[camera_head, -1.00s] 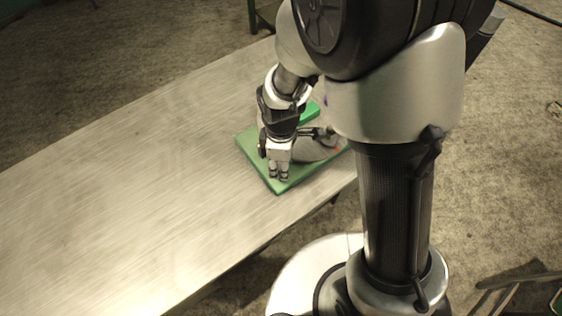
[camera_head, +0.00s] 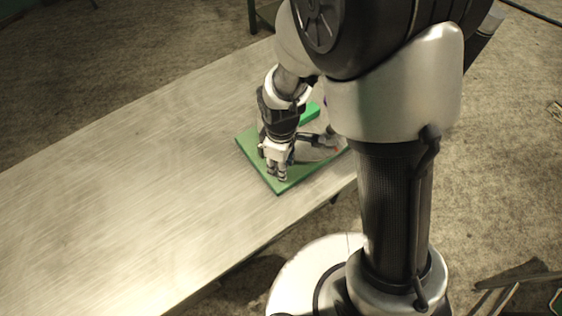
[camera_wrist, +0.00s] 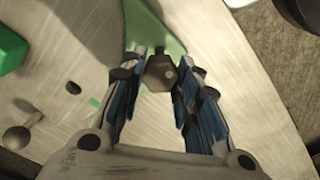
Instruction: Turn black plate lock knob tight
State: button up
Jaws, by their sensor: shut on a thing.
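The black plate lock knob (camera_wrist: 160,72) is a dark, faceted knob in the wrist view, between my fingertips. My gripper (camera_wrist: 161,82), with blue-lined fingers, is shut on it from both sides. In the head view my gripper (camera_head: 277,175) points down over the near end of a green board (camera_head: 255,152) on the table. There the knob is hidden by my fingers. A piece of the green board (camera_wrist: 145,24) also shows behind the knob in the wrist view.
The long pale table (camera_head: 130,180) is clear to the left of the board. A raised green block (camera_head: 311,114) stands at the board's far side. A grey ball-ended piece (camera_wrist: 17,137) and a small dark piece (camera_wrist: 73,88) lie left of my fingers.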

jog(key=m, duration=1.1)
jog(key=shift+m+p, duration=0.3)
jog(key=shift+m, duration=1.8)
jog(key=o, duration=1.1)
